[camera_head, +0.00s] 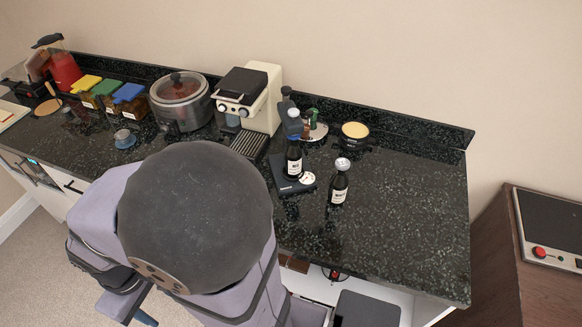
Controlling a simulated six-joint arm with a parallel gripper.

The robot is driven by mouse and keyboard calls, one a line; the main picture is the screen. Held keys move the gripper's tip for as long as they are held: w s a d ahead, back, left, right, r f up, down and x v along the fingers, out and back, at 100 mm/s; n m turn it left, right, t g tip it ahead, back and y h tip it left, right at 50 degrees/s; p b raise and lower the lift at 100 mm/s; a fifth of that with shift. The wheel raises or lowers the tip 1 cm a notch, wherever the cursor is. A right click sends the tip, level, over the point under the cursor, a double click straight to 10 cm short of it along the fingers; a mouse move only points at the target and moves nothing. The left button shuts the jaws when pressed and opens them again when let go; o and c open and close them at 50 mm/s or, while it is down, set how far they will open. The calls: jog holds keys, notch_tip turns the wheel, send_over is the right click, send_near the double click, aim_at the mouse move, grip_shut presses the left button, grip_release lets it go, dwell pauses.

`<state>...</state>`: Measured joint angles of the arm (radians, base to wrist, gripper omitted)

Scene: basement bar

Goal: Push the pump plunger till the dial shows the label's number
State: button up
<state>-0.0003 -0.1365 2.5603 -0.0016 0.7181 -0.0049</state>
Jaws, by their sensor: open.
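A dark bottle with a white label (294,168) stands upright on a black base on the counter. A second dark bottle (338,188) with a white label and a round pale top stands to the right. The label numbers are not legible. My gripper is not visible; my large arm links fill the lower left and hide part of the counter.
A cream coffee machine (262,98), a steel cooker (180,101) and coloured-lid boxes (102,92) line the back and left. The counter's right part (415,215) is clear.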

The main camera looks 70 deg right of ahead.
jog(key=shift+f, duration=0.15)
grip_shut()
dwell(1.9)
